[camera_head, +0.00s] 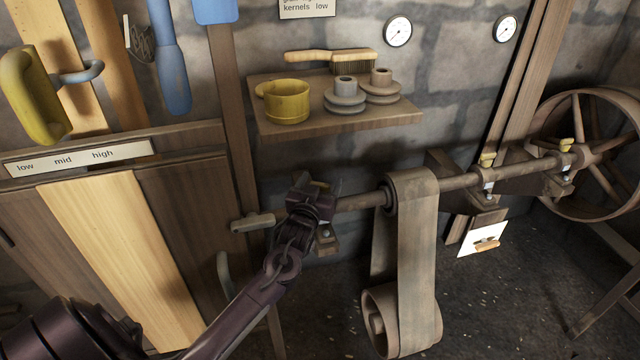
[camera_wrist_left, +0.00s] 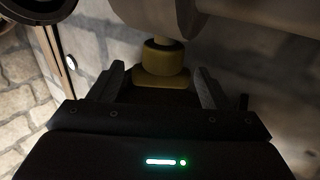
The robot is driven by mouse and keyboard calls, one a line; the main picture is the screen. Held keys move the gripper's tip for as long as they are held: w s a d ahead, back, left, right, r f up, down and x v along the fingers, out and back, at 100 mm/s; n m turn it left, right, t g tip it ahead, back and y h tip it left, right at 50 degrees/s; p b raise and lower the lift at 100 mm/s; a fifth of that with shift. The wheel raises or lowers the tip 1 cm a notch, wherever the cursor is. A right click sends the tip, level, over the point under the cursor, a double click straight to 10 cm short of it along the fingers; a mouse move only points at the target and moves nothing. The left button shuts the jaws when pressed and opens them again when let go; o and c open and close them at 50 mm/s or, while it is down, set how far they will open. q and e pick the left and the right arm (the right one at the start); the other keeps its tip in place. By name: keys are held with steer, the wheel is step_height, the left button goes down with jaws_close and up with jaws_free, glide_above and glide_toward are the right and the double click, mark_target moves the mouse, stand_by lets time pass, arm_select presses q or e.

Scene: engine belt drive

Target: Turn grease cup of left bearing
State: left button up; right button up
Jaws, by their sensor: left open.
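The left bearing's grease cup (camera_wrist_left: 163,57) is a dull brass-yellow piece with a round collar and a wider lower part, joined to the shaft housing above it in the left wrist view. My left gripper (camera_wrist_left: 158,72) is open, with one finger on each side of the cup; a gap shows on both sides. In the head view my left gripper (camera_head: 318,186) covers most of the left bearing at the left end of the shaft (camera_head: 360,201). Only a small yellowish bit of the cup shows there. My right gripper is not in view.
A broad belt (camera_head: 418,265) hangs from a pulley just right of my gripper. Two more bearings with yellow cups (camera_head: 487,159) sit further right, near a spoked wheel (camera_head: 592,150). A shelf (camera_head: 345,127) with a yellow pot (camera_head: 287,103) and pulleys is above.

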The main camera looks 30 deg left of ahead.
arm_select(q)
steer(key=p+v, duration=0.1)
steer(key=v, duration=0.7)
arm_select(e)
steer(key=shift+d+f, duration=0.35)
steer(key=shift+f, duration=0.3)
arm_select(q)
steer(key=shift+w, duration=0.1)
steer(key=shift+c, duration=0.3)
